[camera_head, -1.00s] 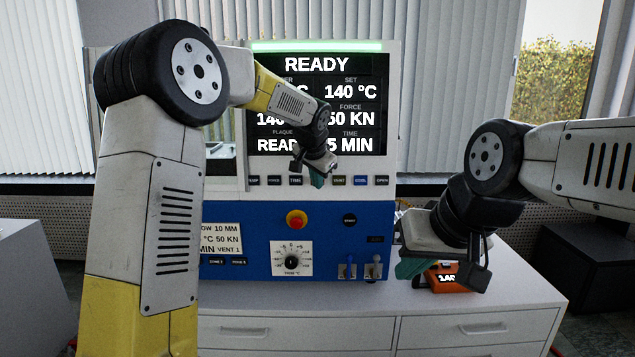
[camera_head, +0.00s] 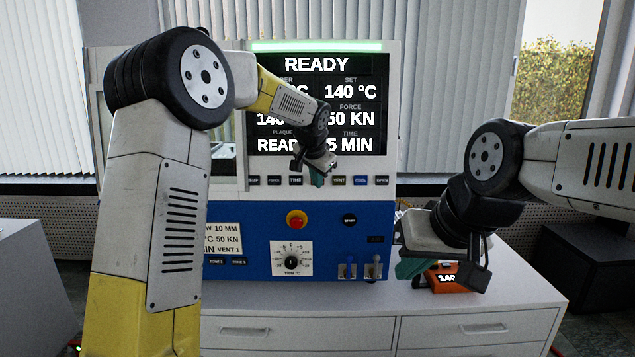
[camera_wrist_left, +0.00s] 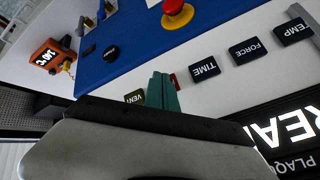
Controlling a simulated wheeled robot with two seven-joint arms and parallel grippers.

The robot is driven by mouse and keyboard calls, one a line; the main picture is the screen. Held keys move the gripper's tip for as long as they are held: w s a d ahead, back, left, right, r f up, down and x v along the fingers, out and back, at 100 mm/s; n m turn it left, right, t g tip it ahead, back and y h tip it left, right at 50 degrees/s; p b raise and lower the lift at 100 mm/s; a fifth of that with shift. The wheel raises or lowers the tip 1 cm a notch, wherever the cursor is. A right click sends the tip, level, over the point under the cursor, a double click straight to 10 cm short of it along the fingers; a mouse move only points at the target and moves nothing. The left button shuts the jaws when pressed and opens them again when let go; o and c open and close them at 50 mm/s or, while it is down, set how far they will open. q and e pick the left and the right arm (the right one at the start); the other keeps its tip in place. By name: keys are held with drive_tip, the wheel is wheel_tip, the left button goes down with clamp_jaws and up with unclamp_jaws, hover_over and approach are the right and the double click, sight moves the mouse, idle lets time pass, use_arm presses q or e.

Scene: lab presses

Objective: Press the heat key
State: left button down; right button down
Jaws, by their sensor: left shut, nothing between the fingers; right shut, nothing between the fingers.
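The key row runs along the white panel under the display. In the head view, my left gripper (camera_head: 318,178) is in front of the row between the TIME key (camera_head: 296,180) and the VENT key (camera_head: 339,180), hiding the key there. In the left wrist view, its teal fingers (camera_wrist_left: 162,92) are shut and empty. A reddish key edge (camera_wrist_left: 175,81) shows beside them, between TIME (camera_wrist_left: 204,68) and VENT (camera_wrist_left: 135,97); its label is hidden, and I cannot tell whether the fingertips touch it. My right gripper (camera_head: 412,268) is shut and empty, right of the press.
The display (camera_head: 317,65) reads READY. Below the keys are a red emergency button (camera_head: 297,220), a black START button (camera_head: 349,220), a dial (camera_head: 291,262) and levers (camera_head: 372,268). An orange device (camera_head: 447,279) stands on the white cabinet (camera_head: 480,300) by my right gripper.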

use_arm(q)
drive_tip(key=shift+w, duration=0.25)
drive_tip(key=shift+s, duration=0.15)
idle(0.3)
drive_tip(key=shift+s+r, duration=0.1)
drive_tip(key=shift+s, duration=0.6)
drive_tip(key=shift+s+r, duration=0.2)
drive_tip(key=shift+s, duration=1.05)
drive_tip(key=shift+s+r, duration=0.15)
drive_tip(key=shift+s, duration=1.1)
drive_tip(key=s+a+r+n, duration=0.15)
drive_tip(key=s+a, duration=0.25)
drive_tip(key=s, duration=0.4)
drive_tip(key=s+a+n, duration=0.2)
drive_tip(key=s+a, duration=0.3)
drive_tip(key=s, duration=0.2)
drive_tip(key=s+a+r+n, duration=0.15)
drive_tip(key=s+a, duration=0.25)
drive_tip(key=s, duration=0.4)
drive_tip(key=s+a+f+n+g+h, duration=0.1)
drive_tip(key=s+f, duration=0.3)
drive_tip(key=s, duration=0.6)
drive_tip(key=shift+s+f+n, duration=0.35)
drive_tip(key=shift+n, duration=0.55)
